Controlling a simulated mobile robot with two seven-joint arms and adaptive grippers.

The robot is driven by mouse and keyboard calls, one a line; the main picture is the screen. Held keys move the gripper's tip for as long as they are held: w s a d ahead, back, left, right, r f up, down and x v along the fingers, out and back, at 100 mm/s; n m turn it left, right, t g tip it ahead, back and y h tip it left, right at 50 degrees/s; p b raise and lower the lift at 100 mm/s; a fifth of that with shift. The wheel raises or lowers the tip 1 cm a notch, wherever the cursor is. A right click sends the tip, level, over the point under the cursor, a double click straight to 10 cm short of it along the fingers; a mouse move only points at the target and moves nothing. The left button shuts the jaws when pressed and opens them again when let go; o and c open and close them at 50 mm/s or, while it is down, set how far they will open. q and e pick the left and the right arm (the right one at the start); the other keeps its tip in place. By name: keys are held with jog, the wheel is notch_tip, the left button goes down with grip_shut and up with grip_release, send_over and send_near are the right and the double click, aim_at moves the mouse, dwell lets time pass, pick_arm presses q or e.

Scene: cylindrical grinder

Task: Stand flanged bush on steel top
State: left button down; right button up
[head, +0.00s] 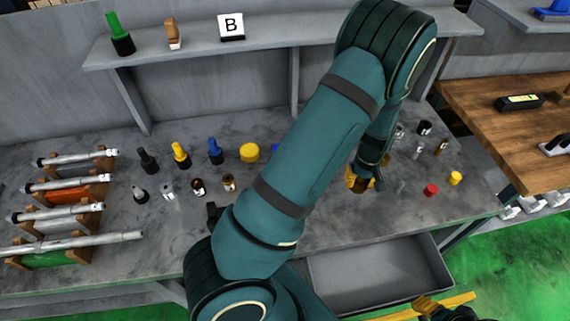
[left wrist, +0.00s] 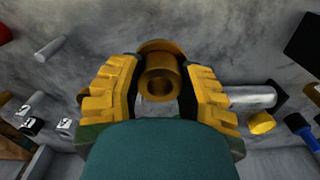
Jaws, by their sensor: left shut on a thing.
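The flanged bush (left wrist: 160,76) is a bronze-brown hollow cylinder with a wider flange. In the left wrist view it sits between the two yellow fingers of my left gripper (left wrist: 158,88), which is shut on it. In the head view my left gripper (head: 361,178) is over the right half of the steel top (head: 330,212), with the bush (head: 359,187) showing small below the fingers. I cannot tell whether the bush touches the steel top. My right gripper (head: 447,308) is partly in view at the bottom right edge, and its finger opening is unclear.
Several bottles and a yellow cap (head: 249,152) stand left of my arm. A red cap (head: 431,189) and a yellow cap (head: 455,178) stand to the right. A rack of shafts (head: 70,185) is at far left. An open drawer (head: 375,272) juts out in front.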

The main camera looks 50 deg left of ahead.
aim_at(350, 203)
pick_arm(q)
notch_tip(350, 203, down, 10)
jog(key=shift+b, duration=0.4)
jog(key=shift+s, duration=0.1)
jog(key=c, duration=0.6)
grip_release()
jog(key=shift+f, duration=0.1)
